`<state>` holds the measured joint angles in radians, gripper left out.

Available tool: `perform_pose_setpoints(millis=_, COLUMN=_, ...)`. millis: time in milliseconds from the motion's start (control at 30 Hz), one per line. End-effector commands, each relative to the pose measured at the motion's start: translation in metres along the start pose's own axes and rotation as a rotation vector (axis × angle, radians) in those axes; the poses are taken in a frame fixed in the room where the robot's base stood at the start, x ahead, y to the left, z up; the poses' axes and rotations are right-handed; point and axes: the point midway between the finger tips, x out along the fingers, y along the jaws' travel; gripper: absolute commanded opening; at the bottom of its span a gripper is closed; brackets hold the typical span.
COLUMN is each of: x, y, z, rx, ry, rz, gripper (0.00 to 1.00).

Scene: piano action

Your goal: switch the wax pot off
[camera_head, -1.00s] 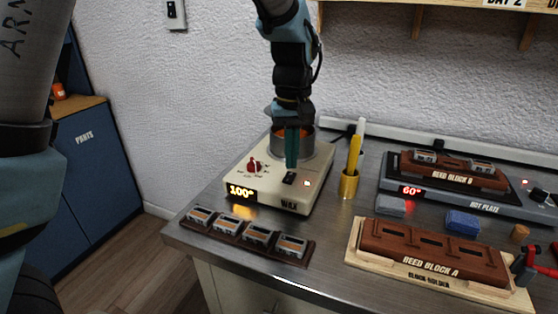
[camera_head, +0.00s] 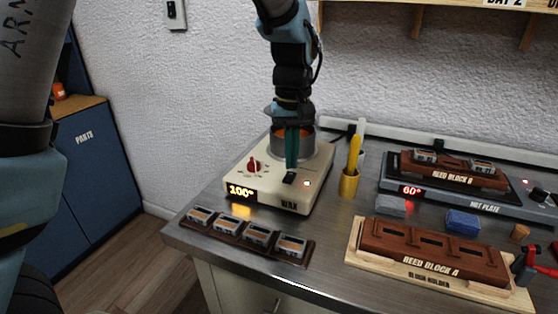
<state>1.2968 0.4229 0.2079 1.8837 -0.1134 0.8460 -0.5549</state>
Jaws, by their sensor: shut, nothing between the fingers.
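The wax pot is a cream box (camera_head: 268,194) labelled WAX on the left of the bench. Its round metal pot (camera_head: 318,146) holds orange wax. Its display (camera_head: 240,191) glows 100°. A red knob (camera_head: 254,167) sits on its top, and a small black switch (camera_head: 289,179) sits near the front with a lit light (camera_head: 307,183) to its right. My gripper (camera_head: 291,166) is shut and empty, pointing down. Its tips are just above or at the black switch; I cannot tell if they touch. The gripper hides part of the pot.
A rack of reed cells (camera_head: 237,235) lies in front of the wax pot. A yellow holder (camera_head: 348,184) with tall tools stands to its right. A hot plate (camera_head: 465,201) showing 60° carries Reed Block B. Reed Block A (camera_head: 432,252) sits in a wooden holder at front right.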

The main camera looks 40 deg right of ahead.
Motion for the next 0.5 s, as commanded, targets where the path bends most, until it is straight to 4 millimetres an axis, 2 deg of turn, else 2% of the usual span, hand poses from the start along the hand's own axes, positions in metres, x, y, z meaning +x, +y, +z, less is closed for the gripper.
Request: perform_pose_setpoints(millis=500, x=0.0082, y=-0.0001, z=0.0001, rx=0.0, ry=-0.001, rz=0.0, gripper=0.0)
